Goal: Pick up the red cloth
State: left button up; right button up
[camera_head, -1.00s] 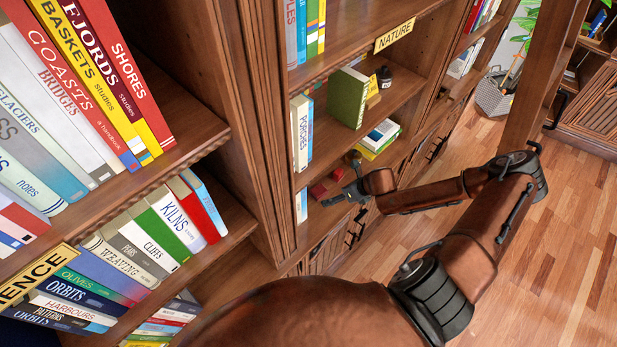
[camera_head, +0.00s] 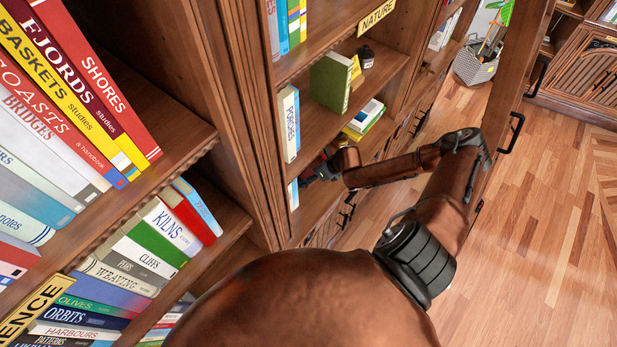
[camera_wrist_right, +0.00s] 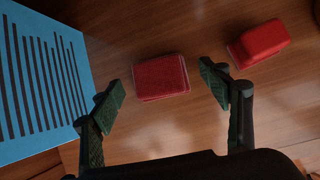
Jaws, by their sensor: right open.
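In the right wrist view, a flat red folded square (camera_wrist_right: 161,77), which looks like the red cloth, lies on a wooden shelf. It sits just beyond and between the fingertips of my right gripper (camera_wrist_right: 162,95), which is open and empty. In the head view the right gripper (camera_head: 312,174) reaches into the lower shelf of the bookcase. My own arm and gripper hide the red cloth there. My left gripper is not in view.
A thicker red block (camera_wrist_right: 260,42) lies right of the cloth. A blue striped book or panel (camera_wrist_right: 40,80) stands close to the left finger. In the head view, a green book (camera_head: 331,82) stands on the shelf above, beside a dark jar (camera_head: 366,56).

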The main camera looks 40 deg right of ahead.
jog(key=shift+w+f, duration=0.15)
jog(key=shift+f, duration=0.05)
jog(key=shift+c, duration=1.3)
jog(key=c, duration=0.9)
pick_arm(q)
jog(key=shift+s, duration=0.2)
pick_arm(e)
jog(key=shift+c, duration=0.6)
jog(key=shift+r, duration=0.15)
